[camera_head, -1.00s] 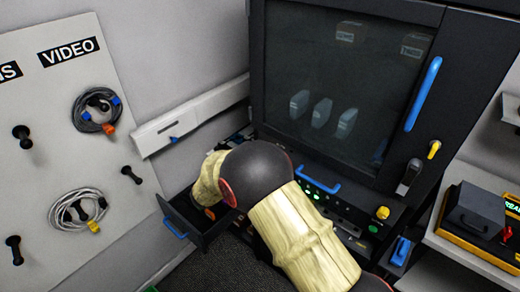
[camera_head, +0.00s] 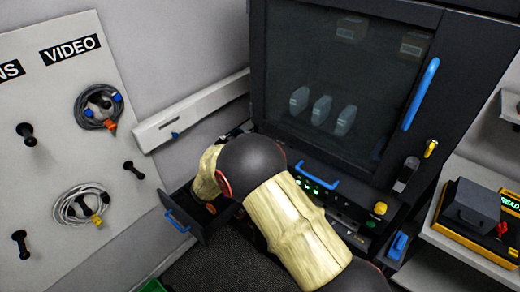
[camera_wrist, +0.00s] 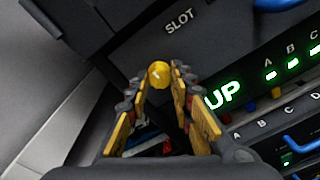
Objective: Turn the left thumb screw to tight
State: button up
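A round yellow thumb screw (camera_wrist: 158,74) sits at the lower edge of the dark panel marked SLOT (camera_wrist: 180,40) in the wrist view. My gripper (camera_wrist: 158,80) has its two yellow-and-black fingers apart, one on each side of the screw. A narrow gap seems to show on both sides, so the fingers look open around it; contact cannot be told. In the head view my arm hides the gripper's tips and this screw. Another yellow knob (camera_head: 380,208) shows at the right end of the rack's front.
In the head view an open drawer (camera_head: 198,225) is left of my arm. A glass-doored cabinet (camera_head: 345,85) rises behind, a cable board (camera_head: 50,170) stands left, a yellow-black device (camera_head: 480,220) right.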

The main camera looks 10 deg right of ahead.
jog(key=o, duration=0.4)
jog(key=shift+o, duration=0.2)
jog(key=v, duration=1.2)
